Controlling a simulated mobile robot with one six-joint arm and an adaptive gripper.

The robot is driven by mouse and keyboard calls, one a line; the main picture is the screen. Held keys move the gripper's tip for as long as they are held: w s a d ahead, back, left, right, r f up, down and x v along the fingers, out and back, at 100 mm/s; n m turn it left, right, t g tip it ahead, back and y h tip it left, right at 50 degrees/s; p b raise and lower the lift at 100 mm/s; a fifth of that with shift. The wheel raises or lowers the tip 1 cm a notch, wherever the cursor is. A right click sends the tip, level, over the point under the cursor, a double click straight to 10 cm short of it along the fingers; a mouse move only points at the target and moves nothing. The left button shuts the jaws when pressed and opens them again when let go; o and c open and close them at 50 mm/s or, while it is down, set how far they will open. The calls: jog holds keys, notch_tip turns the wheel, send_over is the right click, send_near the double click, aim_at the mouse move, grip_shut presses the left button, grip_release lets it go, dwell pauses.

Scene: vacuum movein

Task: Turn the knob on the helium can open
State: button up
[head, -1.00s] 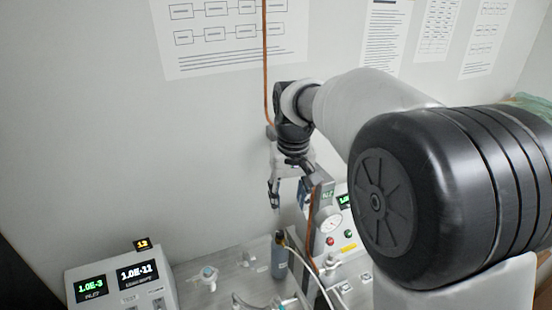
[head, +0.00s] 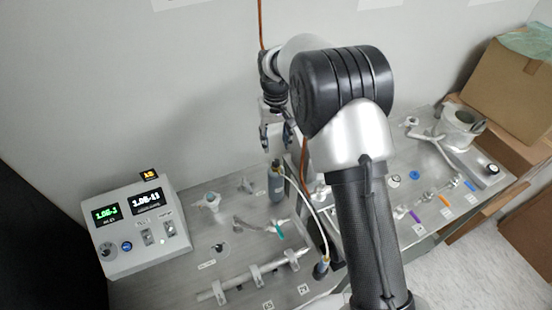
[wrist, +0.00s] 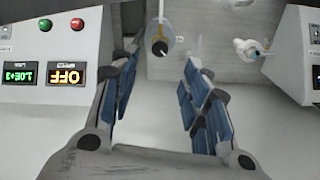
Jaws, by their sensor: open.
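The helium can (head: 277,188) is a small grey-blue cylinder standing upright on the bench, with a dark knob (head: 275,163) on top and a pale hose at its upper side. My gripper (head: 277,140) is open and empty just above the knob, its fingers pointing down. In the wrist view, my gripper (wrist: 160,75) has its blue-padded fingers spread wide. The can's dark round knob (wrist: 159,47) shows beyond the fingertips, near the middle of the gap. No contact is visible, and the exact height gap is hard to tell.
A control box (head: 143,225) with lit displays stands at the left of the bench. Valves and a metal rail (head: 250,275) lie in front of the can. The white hose (head: 312,205) arcs to its right. A cardboard box (head: 510,85) is at far right.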

aim_at(276, 161)
notch_tip(276, 161, down, 9)
dwell(0.3)
jog(key=shift+c, duration=0.5)
grip_shut()
